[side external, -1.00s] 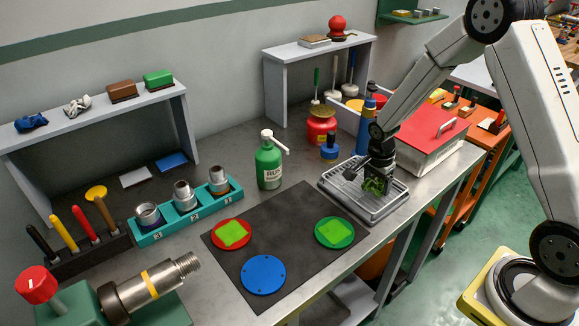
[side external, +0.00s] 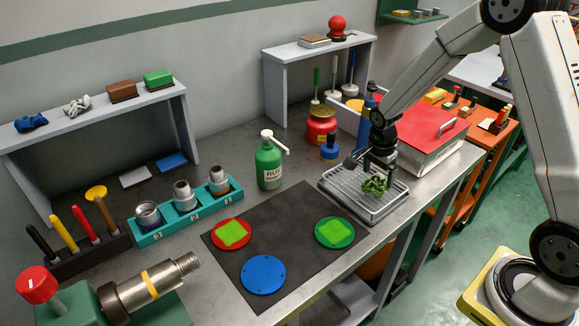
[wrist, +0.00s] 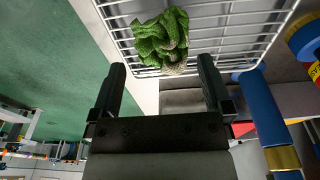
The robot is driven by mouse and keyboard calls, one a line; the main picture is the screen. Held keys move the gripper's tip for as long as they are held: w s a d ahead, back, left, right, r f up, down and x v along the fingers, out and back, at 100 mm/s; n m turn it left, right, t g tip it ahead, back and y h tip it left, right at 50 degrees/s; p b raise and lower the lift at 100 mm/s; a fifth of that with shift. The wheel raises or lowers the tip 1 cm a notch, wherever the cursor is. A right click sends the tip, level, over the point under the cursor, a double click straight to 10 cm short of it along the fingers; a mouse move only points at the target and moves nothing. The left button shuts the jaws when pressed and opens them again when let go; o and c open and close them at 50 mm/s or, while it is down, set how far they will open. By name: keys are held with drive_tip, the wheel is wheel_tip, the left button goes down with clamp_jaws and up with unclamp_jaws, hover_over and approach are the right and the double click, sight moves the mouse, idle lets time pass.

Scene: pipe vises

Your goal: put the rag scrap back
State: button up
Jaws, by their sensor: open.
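The green rag scrap (side external: 375,185) lies crumpled on the wire rack of the metal tray (side external: 338,190) at the right of the bench. It also shows in the wrist view (wrist: 161,36), on the white wires near the rack's edge. My gripper (side external: 377,170) is just above the rag in the side view. In the wrist view the two fingers (wrist: 161,75) are spread apart with nothing between them, and the rag lies beyond their tips. Whether a fingertip touches the rag cannot be told.
A red-lidded box (side external: 432,130) stands behind the tray, with a blue bottle (side external: 366,125) nearby. A green pump bottle (side external: 269,165) stands left of the tray. A dark mat (side external: 290,232) with red, blue and green discs lies in front.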

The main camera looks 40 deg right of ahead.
sight(372, 189)
wheel_tip(372, 189, up, 8)
drive_tip(key=a, duration=0.1)
drive_tip(key=shift+r, duration=0.25)
drive_tip(key=shift+a, duration=0.1)
idle(0.6)
drive_tip(key=s+a+n+t+y, duration=0.1)
drive_tip(key=s+a+n+t, duration=0.1)
drive_tip(key=s+a+n, duration=0.9)
drive_tip(key=shift+s+a+f+n+t, duration=0.15)
drive_tip(key=shift+s+f+n+t, duration=0.2)
drive_tip(key=shift+n, duration=3.25)
